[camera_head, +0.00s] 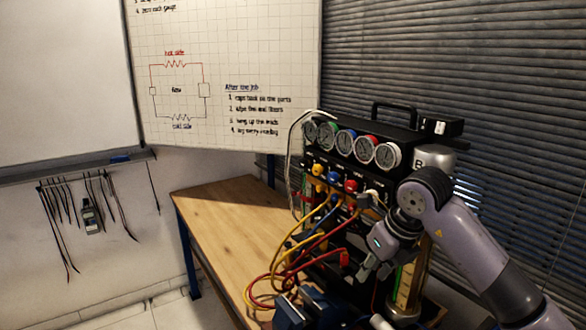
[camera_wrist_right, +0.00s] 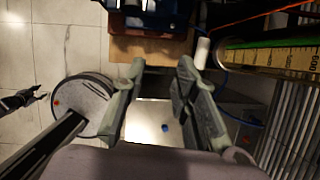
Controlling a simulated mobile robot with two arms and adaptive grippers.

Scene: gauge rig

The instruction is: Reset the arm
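My right arm (camera_head: 465,235) comes in from the right and bends down in front of the gauge rig (camera_head: 355,130). Its gripper (camera_head: 376,268) hangs low beside the rig's hoses. In the right wrist view the two grey fingers (camera_wrist_right: 162,70) stand apart with nothing between them, so it is open and empty. My left arm does not show in the head view. A small dark claw-like shape (camera_wrist_right: 20,100) at the left edge of the wrist view may be my left gripper; it is too small to tell its state.
The rig has a row of round gauges and red, yellow and blue hoses (camera_head: 300,250). A blue vise-like tool (camera_head: 305,308) sits at the front. The wooden table (camera_head: 225,220) is clear on its left. Leads (camera_head: 60,205) hang on the wall.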

